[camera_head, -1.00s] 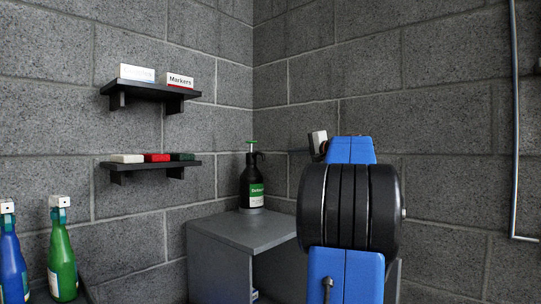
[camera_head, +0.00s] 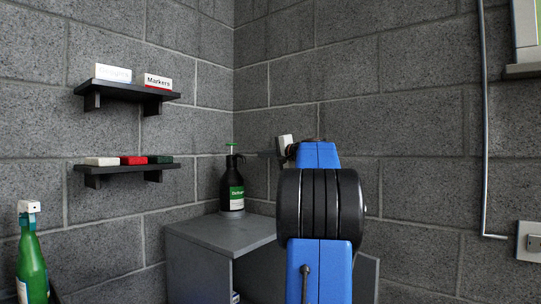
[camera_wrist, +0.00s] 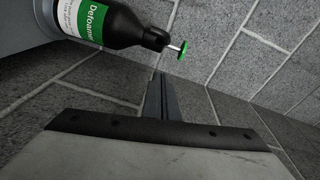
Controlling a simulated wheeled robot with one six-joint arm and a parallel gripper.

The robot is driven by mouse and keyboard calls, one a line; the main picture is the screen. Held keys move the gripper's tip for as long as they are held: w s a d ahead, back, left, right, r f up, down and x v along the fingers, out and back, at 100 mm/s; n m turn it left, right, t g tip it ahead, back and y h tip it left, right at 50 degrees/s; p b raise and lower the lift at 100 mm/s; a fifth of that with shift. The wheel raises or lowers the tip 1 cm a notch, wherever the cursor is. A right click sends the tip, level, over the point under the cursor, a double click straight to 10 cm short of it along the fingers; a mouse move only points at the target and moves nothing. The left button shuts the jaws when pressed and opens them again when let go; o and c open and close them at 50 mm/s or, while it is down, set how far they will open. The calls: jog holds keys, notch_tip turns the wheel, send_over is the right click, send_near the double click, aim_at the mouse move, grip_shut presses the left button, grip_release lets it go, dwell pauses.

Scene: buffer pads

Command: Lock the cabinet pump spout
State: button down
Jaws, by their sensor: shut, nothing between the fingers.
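A black pump bottle with a green label reading "Defoamer" (camera_head: 233,188) stands upright on the grey cabinet (camera_head: 212,232). Its pump head (camera_head: 232,147) has a green top on a thin stem above a black collar. In the wrist view the bottle (camera_wrist: 105,24) lies across the upper left, with the green top (camera_wrist: 182,50) at the end of the pale stem. My gripper (camera_head: 262,154) is just right of the pump head in the head view, apart from it. In the wrist view its closed fingers (camera_wrist: 159,80) point up below the pump, holding nothing.
Two black wall shelves carry boxes (camera_head: 157,81) and small coloured blocks (camera_head: 133,160) at left. A green bottle (camera_head: 32,268) stands at lower left. A pipe (camera_head: 484,120) and wall switch (camera_head: 531,241) are at right. My blue arm hides part of the cabinet.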

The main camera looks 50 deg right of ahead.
jog(key=shift+w+a+f, duration=0.25)
jog(key=shift+w+a, duration=0.65)
jog(key=shift+w, duration=0.1)
jog(key=shift+w+a+f, duration=0.25)
jog(key=shift+w+a, duration=0.65)
jog(key=shift+w, duration=0.05)
